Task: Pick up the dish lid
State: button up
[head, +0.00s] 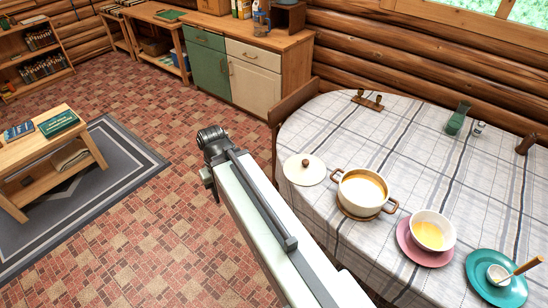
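The dish lid (296,173) is a round, cream-white disc with a brown knob on top. It lies flat near the left edge of the cloth-covered table (455,175), just left of a white pot (361,201). My white and grey arm reaches up from the bottom centre and ends in a dark joint over the floor, left of the lid in the picture. No gripper fingers show, so whether the gripper is open or shut is hidden. The lid's top is in full view.
The pot has two handles and stands on a round trivet. To its right are a bowl (433,231) on a pink plate and a teal plate (482,272). A wooden chair (291,108) stands by the table's left end. Open tiled floor lies left of my arm.

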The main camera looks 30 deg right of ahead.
aim_at(301, 170)
jog(key=u, duration=0.2)
jog(key=i, duration=1.05)
jog(key=z, duration=0.1)
